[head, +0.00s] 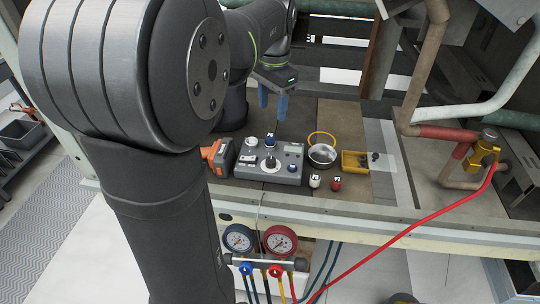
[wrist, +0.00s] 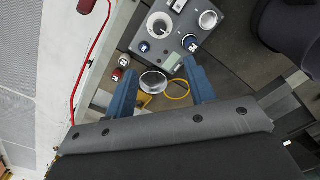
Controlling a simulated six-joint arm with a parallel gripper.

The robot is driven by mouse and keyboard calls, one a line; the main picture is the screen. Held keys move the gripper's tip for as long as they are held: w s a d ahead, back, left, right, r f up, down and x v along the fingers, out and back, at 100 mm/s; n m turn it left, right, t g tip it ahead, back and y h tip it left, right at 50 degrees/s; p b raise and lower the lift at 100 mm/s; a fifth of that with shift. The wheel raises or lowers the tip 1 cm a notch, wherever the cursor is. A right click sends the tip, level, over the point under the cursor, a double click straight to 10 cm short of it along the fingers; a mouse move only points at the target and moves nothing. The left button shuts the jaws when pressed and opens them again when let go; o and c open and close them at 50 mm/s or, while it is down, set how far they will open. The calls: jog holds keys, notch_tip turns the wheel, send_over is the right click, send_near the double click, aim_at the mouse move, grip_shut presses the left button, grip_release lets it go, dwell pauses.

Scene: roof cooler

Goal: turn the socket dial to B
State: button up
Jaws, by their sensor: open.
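The grey control box (head: 240,168) sits on the bench in the head view and carries several knobs. A white disc with a dark pointer (head: 270,163) is at its front middle and also shows in the wrist view (wrist: 160,24). My gripper (head: 272,104) is open and empty, above and behind the box. Its blue fingers (wrist: 161,68) are apart, touching no knob.
A metal bowl (head: 321,156), yellow ring (head: 322,136), yellow tray (head: 354,158) and white and red small cans (head: 315,181) (head: 336,184) stand right of the box. An orange tool (head: 213,153) is at its left. Pipes (head: 425,60) rise at the right.

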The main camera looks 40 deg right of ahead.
jog(key=n, duration=1)
send_near(271, 160)
notch_tip(271, 160, down, 9)
jog(key=shift+w+r, duration=0.1)
jog(key=shift+w, duration=0.05)
jog(key=shift+c, duration=0.2)
jog(key=c, duration=0.9)
